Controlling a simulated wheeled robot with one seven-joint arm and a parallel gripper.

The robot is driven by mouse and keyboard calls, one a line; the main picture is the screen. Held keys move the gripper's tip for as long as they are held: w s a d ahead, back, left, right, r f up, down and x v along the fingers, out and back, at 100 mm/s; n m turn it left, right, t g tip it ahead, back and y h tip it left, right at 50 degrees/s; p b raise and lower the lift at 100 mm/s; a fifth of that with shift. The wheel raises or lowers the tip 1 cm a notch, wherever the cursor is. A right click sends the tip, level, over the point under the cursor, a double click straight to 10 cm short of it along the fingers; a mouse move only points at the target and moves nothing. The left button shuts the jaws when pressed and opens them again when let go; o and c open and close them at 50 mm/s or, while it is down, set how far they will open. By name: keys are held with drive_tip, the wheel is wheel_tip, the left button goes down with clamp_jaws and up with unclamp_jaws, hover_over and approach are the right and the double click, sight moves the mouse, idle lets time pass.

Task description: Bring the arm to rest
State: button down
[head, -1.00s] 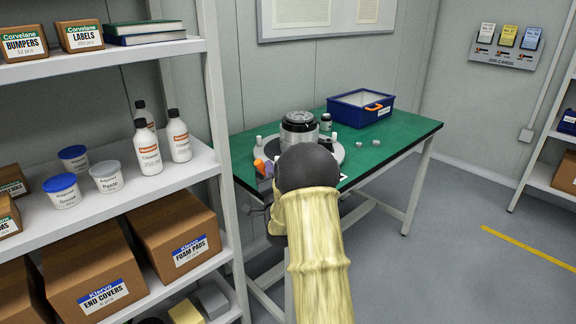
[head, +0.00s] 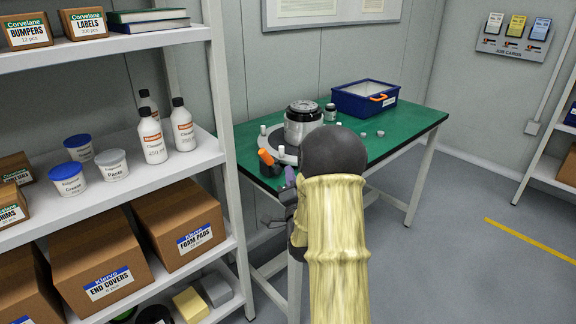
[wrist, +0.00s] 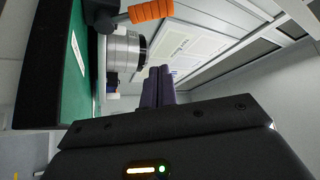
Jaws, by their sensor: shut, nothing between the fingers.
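My gripper shows in the wrist view (wrist: 158,88), its two dark fingers together with nothing between them. In the head view my arm, in a pale yellow sleeve, reaches toward the green-topped bench (head: 400,130), and its dark joint covers part of the bench's near side. The fingers are mostly hidden there. The silver and black actuator (head: 302,122) stands on a round grey base on the bench, just beyond my arm. It also shows sideways in the wrist view (wrist: 122,52), to the left of the fingers and apart from them.
An orange handle (head: 265,157) is at the bench's near left; an orange grip (wrist: 150,11) shows in the wrist view. A blue bin (head: 365,98) stands at the back of the bench. A white shelf (head: 110,195) with bottles, tubs and boxes is close on the left. Open floor lies right.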

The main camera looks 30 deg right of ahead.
drive_tip(key=shift+s+a+f, duration=0.15)
drive_tip(key=shift+s+a, duration=0.05)
drive_tip(key=shift+s, duration=0.2)
